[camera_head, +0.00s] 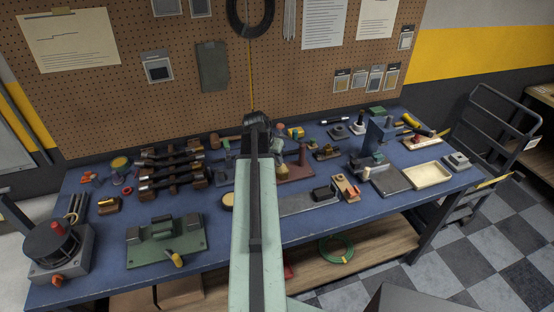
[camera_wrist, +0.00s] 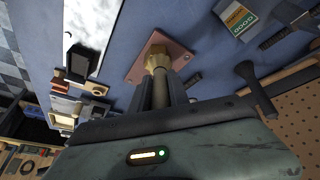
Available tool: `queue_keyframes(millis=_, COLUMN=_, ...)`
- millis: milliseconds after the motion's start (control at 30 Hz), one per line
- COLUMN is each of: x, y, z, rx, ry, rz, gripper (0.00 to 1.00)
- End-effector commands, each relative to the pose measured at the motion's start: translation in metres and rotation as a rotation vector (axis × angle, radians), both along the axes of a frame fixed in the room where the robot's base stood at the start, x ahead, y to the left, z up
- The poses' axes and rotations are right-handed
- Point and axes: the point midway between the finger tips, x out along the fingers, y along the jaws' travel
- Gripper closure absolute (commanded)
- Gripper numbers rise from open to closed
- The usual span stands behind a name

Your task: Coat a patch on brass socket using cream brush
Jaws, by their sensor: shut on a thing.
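My gripper (camera_wrist: 160,86) is low over the bench in the wrist view, its dark fingers shut on what appears to be the cream brush. Most of the brush is hidden between the fingers. A brass-coloured piece (camera_wrist: 157,59), apparently the brass socket, shows right at the fingertips above a reddish plate (camera_wrist: 178,53). Brush and socket overlap in this view, so I cannot tell whether they touch. In the head view my arm hides most of the gripper. The reddish plate (camera_head: 297,173) shows just right of the arm.
A dark rod (camera_wrist: 193,80) stands close beside the fingers. A T-shaped dark tool (camera_wrist: 255,85) lies to the right. In the head view, a green fixture (camera_head: 166,240) and a rack of dark rollers (camera_head: 172,170) are left; a cream tray (camera_head: 432,175) is right. The pegboard (camera_head: 210,80) rises behind.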

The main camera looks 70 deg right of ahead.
Motion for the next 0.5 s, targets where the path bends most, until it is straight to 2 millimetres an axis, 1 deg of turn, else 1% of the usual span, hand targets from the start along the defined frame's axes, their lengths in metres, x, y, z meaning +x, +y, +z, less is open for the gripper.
queue_keyframes(millis=133, x=0.0, y=0.0, z=0.013, rx=0.0, ry=0.0, rz=0.0, gripper=1.0)
queue_keyframes(millis=500, x=0.0, y=0.0, z=0.057, rx=-0.001, ry=0.0, rz=0.0, gripper=1.0)
